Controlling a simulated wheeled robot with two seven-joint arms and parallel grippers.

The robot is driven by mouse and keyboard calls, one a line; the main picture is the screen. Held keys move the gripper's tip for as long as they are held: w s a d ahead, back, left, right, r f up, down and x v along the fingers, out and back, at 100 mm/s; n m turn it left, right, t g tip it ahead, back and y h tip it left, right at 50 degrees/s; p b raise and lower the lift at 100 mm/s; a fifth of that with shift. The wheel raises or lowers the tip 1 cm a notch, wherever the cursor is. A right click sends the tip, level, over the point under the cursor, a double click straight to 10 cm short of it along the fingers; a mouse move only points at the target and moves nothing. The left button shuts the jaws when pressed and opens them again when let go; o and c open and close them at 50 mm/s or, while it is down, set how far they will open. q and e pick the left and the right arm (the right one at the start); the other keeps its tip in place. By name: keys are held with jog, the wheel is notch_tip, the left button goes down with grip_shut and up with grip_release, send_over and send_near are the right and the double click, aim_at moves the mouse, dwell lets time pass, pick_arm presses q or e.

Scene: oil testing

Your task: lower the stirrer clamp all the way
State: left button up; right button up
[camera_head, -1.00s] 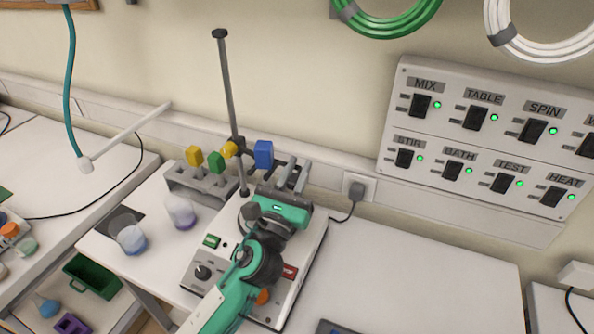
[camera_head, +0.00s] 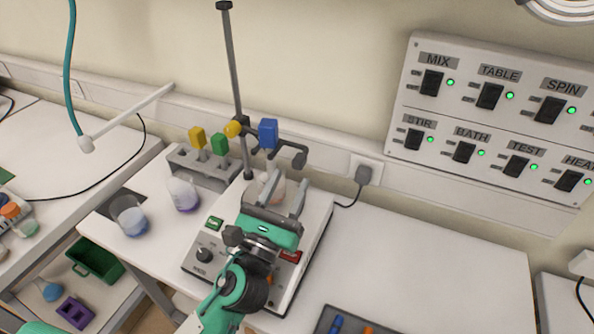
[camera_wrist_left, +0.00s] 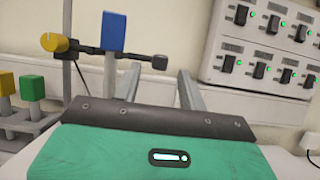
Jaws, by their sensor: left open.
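The stirrer clamp sits partway up a dark upright pole (camera_head: 230,60). It has a yellow knob (camera_head: 233,129), a blue block (camera_head: 268,133) and a dark side arm ending in a black piece (camera_head: 299,160). In the left wrist view the yellow knob (camera_wrist_left: 54,42) and blue block (camera_wrist_left: 114,30) show ahead of the fingers. My left gripper (camera_head: 275,188) is open over the white stirrer base (camera_head: 205,240), in front of and below the clamp, apart from it. A pale vessel (camera_head: 277,186) shows partly between the fingers. My right gripper is not in view.
A grey rack (camera_head: 196,165) with yellow and green-topped items stands left of the pole. Two beakers (camera_head: 130,217) (camera_head: 184,195) stand on the left. A switch panel (camera_head: 480,95) is on the wall. The bench on the right is mostly clear; a dark tray (camera_head: 350,325) sits at front.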

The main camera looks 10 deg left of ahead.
pick_arm(q)
jog(key=b+v, duration=0.2)
jog(key=v, duration=0.4)
jog(key=shift+f, duration=0.1)
dwell(0.4)
